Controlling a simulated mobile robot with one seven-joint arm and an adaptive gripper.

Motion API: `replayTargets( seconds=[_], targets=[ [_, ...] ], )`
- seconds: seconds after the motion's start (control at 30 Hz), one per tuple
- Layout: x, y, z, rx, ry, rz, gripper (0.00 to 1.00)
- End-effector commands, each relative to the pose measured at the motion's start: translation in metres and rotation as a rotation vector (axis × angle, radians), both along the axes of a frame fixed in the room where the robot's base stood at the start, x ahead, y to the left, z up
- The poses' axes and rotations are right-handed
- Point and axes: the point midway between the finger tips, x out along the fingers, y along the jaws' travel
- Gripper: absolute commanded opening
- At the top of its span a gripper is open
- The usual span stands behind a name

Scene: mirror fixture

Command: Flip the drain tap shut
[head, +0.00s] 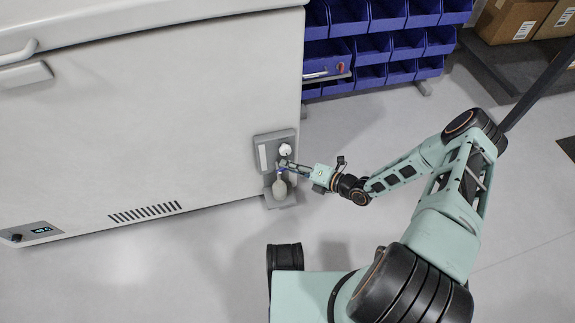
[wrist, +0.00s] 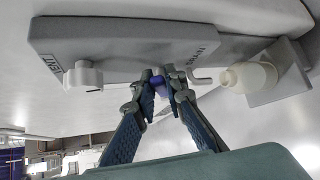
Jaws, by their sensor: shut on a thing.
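A grey panel (head: 263,141) is on the lower right corner of the white freezer. In the wrist view this panel (wrist: 120,36) bears a VENT label by a white knob (wrist: 83,76) and a partly hidden label, seemingly DRAIN, by the tap. The drain tap's blue lever (wrist: 157,83) lies between my fingertips, and its thin spout (wrist: 201,80) points toward a pale bottle (wrist: 250,77). My gripper (wrist: 160,92) is shut on the lever; it also shows in the head view (head: 285,164). The fingers hide much of the tap body.
The bottle (head: 279,188) stands on a small grey ledge (head: 291,199) just below. Blue bins (head: 388,42) stand behind the freezer (head: 150,110).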

Motion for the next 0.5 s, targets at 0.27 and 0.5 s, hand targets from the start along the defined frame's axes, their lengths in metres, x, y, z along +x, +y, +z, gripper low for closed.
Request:
replayTargets(
  seconds=[0.27,0.5],
  targets=[
    [0.0,-0.003,-0.011,0.225,0.065,-0.001,0.0],
    [0.001,-0.004,-0.016,0.366,0.107,-0.001,0.0]
  ],
)
